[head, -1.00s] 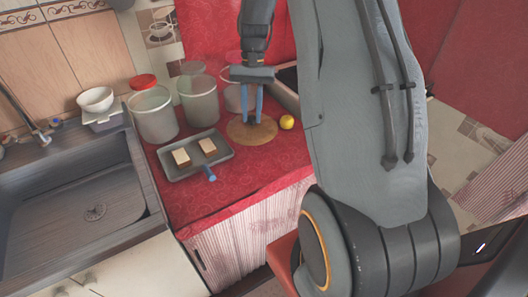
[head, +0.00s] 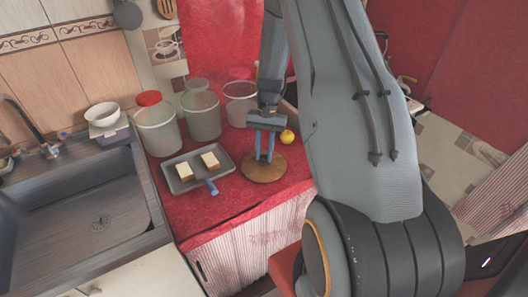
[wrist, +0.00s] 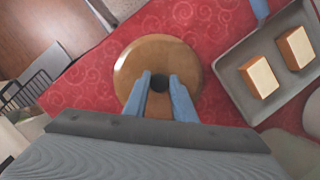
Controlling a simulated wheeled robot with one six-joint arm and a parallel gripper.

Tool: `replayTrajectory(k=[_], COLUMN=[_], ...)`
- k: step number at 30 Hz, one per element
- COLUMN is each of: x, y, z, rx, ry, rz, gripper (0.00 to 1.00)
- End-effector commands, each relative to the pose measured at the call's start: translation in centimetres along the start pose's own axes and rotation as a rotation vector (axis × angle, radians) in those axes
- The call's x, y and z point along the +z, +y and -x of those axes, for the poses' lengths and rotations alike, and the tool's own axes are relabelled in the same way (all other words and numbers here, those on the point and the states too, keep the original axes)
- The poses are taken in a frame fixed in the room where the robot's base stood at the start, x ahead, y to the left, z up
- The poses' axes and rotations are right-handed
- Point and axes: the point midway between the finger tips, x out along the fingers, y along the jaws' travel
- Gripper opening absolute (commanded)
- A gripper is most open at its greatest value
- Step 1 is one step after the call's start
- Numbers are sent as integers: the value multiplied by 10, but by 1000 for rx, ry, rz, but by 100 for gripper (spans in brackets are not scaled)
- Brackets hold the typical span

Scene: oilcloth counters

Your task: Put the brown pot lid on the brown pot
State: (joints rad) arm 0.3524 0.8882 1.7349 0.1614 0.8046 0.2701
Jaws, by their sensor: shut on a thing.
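The brown pot lid (head: 268,172) is a round wooden-looking disc over the red counter, right of the grey tray. In the wrist view the lid (wrist: 188,52) has a dark round knob at its middle. My gripper (head: 264,158) points down with its blue fingers on either side of that knob. In the wrist view my gripper (wrist: 160,84) is shut on the lid by the knob. I cannot tell how high the lid is above the cloth. I see no brown pot in these views.
A grey tray (head: 226,174) with two pale-topped brown blocks (head: 210,160) lies left of the lid. A yellow ball-like fruit (head: 287,136) lies behind it. Several lidded canisters (head: 158,130) stand at the back. A sink (head: 85,215) is at left. My arm hides the counter's right part.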

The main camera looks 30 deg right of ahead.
Motion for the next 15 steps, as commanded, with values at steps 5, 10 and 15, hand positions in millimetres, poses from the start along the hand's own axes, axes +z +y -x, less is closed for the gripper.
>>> replayTrajectory(k=[5,10,15], x=[-1,-1,-1], y=[0,0,0], z=[-1,-3,-4], rx=[0,0,0], ry=[1,0,0], rz=[0,0,0], gripper=[0,0,42])
